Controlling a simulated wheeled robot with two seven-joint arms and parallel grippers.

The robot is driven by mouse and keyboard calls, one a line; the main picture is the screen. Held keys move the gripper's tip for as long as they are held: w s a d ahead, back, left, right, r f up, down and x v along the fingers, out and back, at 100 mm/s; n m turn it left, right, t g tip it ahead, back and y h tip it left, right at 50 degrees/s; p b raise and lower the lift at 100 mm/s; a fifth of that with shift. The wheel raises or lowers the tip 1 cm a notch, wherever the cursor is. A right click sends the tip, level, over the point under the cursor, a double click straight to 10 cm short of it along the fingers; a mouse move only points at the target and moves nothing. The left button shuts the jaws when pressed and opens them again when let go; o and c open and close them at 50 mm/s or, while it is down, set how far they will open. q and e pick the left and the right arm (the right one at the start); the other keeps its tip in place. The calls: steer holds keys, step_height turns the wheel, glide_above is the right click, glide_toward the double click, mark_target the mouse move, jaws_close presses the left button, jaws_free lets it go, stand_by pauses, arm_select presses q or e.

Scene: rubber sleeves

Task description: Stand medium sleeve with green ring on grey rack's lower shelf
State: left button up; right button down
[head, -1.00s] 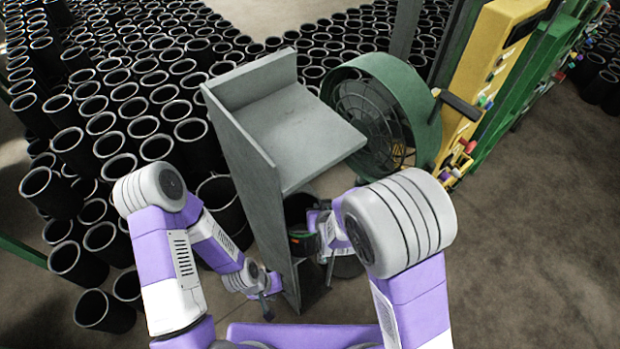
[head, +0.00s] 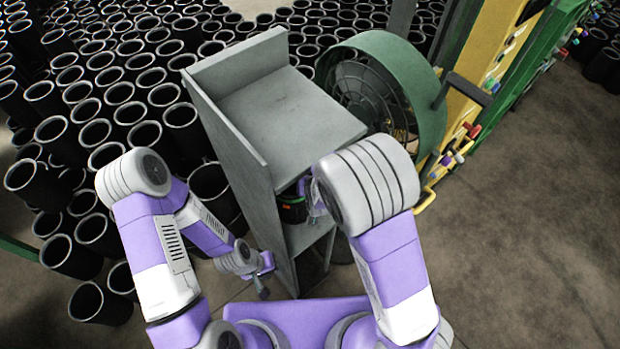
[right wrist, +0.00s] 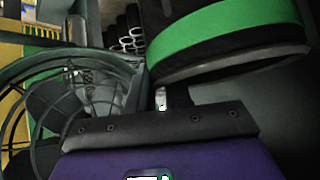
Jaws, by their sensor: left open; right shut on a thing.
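The grey rack (head: 232,150) stands in front of me, its upper shelf (head: 290,108) bare. Part of its lower shelf (head: 308,236) shows below. A black sleeve with a green ring (head: 292,210) is in the gap between the two shelves, partly hidden by the upper shelf and my right arm. My right gripper (head: 308,197) is shut on it, mostly hidden behind my arm. In the right wrist view the sleeve (right wrist: 230,62) fills the top right, its green band clear. Whether it touches the lower shelf cannot be told. My left gripper (head: 262,272) is open and empty, left of the rack.
A green round fan (head: 425,105) stands close to the right of the rack. Beyond it is a yellow and green panel (head: 480,95) with handles. Many black sleeves (head: 130,110) crowd the floor behind and left. The floor at right (head: 530,220) is clear.

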steer(key=c, duration=1.5)
jaws_free()
steer(key=shift+f, duration=0.1)
steer(key=o, duration=0.5)
steer(key=shift+c, duration=0.2)
